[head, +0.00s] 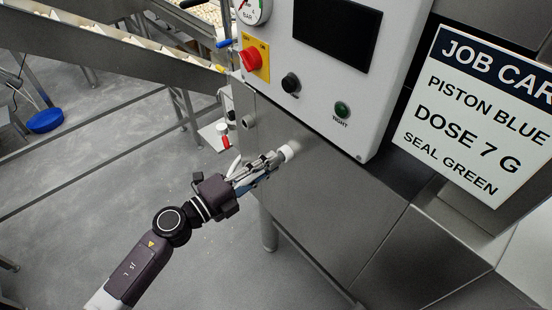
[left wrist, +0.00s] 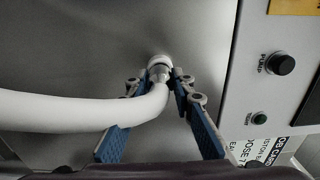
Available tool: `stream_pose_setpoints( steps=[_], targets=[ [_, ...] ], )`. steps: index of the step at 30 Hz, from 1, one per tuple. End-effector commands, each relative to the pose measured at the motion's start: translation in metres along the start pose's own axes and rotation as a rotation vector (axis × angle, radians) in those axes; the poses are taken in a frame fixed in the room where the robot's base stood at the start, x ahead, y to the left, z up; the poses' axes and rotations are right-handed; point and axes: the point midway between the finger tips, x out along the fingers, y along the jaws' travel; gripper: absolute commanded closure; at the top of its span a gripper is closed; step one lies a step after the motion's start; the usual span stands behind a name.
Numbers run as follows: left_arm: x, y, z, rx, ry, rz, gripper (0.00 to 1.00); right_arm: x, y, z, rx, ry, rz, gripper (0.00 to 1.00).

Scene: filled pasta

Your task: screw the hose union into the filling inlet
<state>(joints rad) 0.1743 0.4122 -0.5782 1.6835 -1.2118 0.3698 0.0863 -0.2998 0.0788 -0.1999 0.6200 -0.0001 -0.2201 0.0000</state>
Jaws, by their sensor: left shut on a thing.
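My left gripper (head: 272,160) is at the front panel of the steel machine, shut on the hose union (left wrist: 160,73). In the left wrist view its blue-padded fingers stand on both sides of the union, a grey metal collar at the end of a thick white hose (left wrist: 70,112). The hose comes in from the left and bends up to the union. The union lines up with the white round filling inlet (left wrist: 159,60) on the panel, which also shows in the head view (head: 288,151). They look touching; how deep the thread sits is hidden. My right gripper is not in view.
A job card (head: 480,110) hangs at the right. A conveyor (head: 110,45) runs at upper left. Open floor lies below left.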

Motion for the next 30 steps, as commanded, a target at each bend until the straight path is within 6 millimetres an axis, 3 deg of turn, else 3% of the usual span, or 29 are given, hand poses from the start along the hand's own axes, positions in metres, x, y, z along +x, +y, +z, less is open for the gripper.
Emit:
stream_pose_setpoints(
  steps=[30],
  targets=[
    [-0.04,0.001,0.0,-0.002,0.0,0.001,1.0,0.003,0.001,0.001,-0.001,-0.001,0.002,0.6]
  ],
)
